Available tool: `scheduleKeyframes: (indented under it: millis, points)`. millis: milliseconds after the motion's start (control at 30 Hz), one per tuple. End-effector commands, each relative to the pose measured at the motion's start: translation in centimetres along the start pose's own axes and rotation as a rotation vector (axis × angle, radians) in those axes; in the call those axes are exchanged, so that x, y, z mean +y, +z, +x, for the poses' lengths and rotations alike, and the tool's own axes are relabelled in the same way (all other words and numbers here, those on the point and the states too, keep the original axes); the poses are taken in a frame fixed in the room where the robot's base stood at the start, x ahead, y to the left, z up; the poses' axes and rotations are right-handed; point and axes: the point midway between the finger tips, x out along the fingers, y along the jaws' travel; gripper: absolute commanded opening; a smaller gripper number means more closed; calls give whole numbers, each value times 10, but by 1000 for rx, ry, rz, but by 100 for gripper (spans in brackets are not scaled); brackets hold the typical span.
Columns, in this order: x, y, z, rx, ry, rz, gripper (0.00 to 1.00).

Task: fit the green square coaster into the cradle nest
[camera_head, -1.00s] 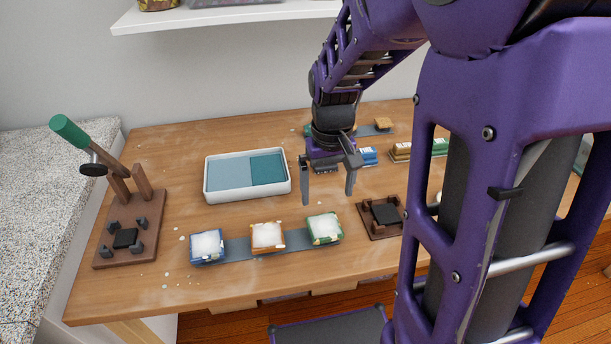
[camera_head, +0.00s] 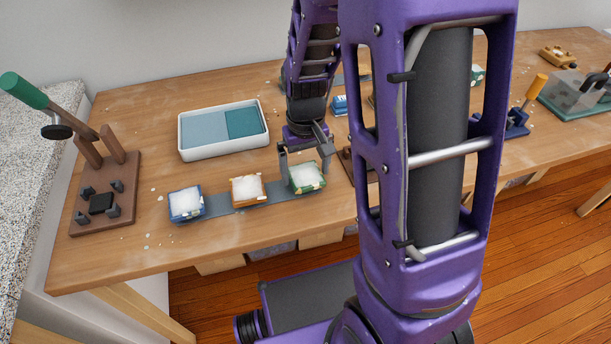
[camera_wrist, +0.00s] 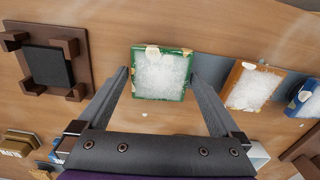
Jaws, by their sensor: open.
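The green square coaster (camera_head: 307,178) lies at the right end of a grey strip, with a white, crystal-like top and pale bits on its green rim. It also shows in the wrist view (camera_wrist: 162,74). My gripper (camera_head: 305,170) is open above it, pointing down, with one finger toward each side of the coaster; it is not holding it. A brown cradle with a black pad and corner posts (camera_wrist: 48,65) stands beside the coaster and is empty. In the head view my arm mostly hides it. I cannot tell whether the fingertips reach down beside the coaster.
Orange (camera_head: 248,189) and blue (camera_head: 186,204) coasters share the grey strip (camera_head: 219,204). A white two-part tray (camera_head: 222,151) stands behind. A brown lever press (camera_head: 110,205) with a green handle and an empty black pad is at the left. Open wood lies between press and tray.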

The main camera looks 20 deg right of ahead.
Motion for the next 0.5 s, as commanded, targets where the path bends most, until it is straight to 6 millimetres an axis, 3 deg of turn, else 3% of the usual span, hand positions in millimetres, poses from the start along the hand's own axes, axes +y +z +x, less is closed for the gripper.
scheduleKeyframes:
  millis: [67,400,500]
  points:
    - [0,0,0,0,0,0,93]
    - [0,0,0,0,0,0,32]
    - [0,0,-1,0,0,0,32]
